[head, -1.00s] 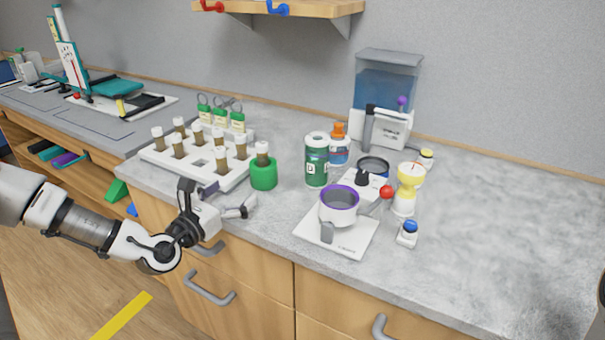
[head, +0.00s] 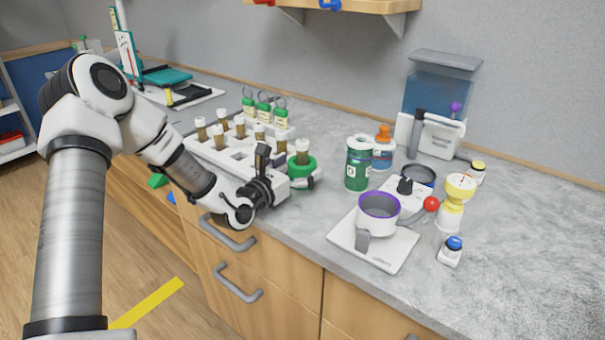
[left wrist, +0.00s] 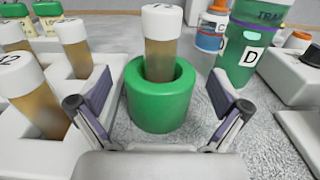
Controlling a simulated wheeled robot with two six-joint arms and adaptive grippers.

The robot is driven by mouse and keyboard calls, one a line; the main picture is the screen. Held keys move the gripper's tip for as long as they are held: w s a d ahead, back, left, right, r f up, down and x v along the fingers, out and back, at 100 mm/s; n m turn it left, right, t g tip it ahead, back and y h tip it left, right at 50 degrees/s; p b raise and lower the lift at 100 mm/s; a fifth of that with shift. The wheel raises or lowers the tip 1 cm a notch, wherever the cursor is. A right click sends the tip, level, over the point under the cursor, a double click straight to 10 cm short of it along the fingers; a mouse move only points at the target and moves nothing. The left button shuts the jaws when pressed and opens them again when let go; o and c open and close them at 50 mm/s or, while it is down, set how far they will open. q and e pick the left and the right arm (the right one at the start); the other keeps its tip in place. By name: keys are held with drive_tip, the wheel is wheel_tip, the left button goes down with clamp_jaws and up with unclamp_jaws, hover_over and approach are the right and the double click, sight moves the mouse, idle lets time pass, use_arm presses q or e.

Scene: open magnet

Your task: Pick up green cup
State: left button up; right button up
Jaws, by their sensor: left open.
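The green cup (head: 301,171) stands upright on the grey counter, just right of the white tube rack. In the left wrist view the cup (left wrist: 160,102) is a thick green ring-like holder with a white-capped tube of brown liquid (left wrist: 160,45) standing in it. My right gripper is not in view.
The white rack (head: 222,154) with several brown tubes is close on the left of the cup. A green canister (head: 358,165) stands to its right, with an orange-capped bottle (head: 383,150) behind. A white scale (head: 395,249) with a pot lies further right.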

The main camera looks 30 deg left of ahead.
use_arm(q)
drive_tip(key=c, duration=1.4)
drive_tip(key=shift+r, duration=0.1)
